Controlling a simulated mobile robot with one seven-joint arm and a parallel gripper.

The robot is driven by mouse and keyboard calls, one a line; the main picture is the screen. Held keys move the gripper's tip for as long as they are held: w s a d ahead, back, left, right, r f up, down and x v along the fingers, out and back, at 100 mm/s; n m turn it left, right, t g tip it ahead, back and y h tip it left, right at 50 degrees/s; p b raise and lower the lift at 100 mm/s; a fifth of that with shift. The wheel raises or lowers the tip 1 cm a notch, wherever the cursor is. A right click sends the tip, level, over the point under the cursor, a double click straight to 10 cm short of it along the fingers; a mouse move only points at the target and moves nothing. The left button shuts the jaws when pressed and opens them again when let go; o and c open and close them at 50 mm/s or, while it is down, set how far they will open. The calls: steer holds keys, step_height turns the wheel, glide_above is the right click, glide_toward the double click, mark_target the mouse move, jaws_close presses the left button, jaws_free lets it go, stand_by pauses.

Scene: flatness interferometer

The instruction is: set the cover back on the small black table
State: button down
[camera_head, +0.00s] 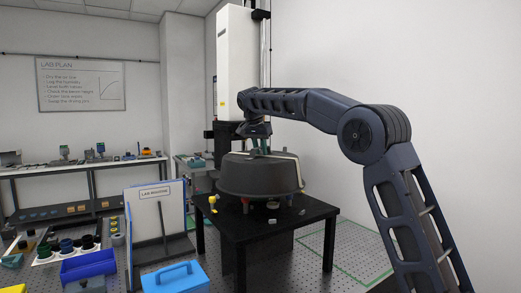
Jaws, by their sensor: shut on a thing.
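The cover (258,178) is a large, dark grey, round dome with a wide rim and a pale strap-like handle across its top. It is over the small black table (262,232) in the middle of the view. My gripper (259,151) comes down from above and is shut on the cover at its top handle; the fingertips are small and partly hidden. The cover looks roughly level. Small red and pale parts show below its rim, above the tabletop. I cannot tell whether the rim rests on them or hangs just clear.
A yellow-topped item (213,201) and small pieces lie on the black table's edges. A tall white column unit (235,62) stands behind. A lab routine board (158,220), blue toolbox (174,278) and blue bin (88,266) are at front left. Floor at right is open.

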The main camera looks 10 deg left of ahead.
mark_target(259, 156)
steer(key=shift+f, duration=4.15)
stand_by(0.4)
steer(key=c, duration=1.2)
jaws_free()
steer(key=shift+o, duration=0.2)
steer(key=v, duration=1)
steer(key=shift+s+r, duration=0.2)
steer(key=shift+r, duration=0.15)
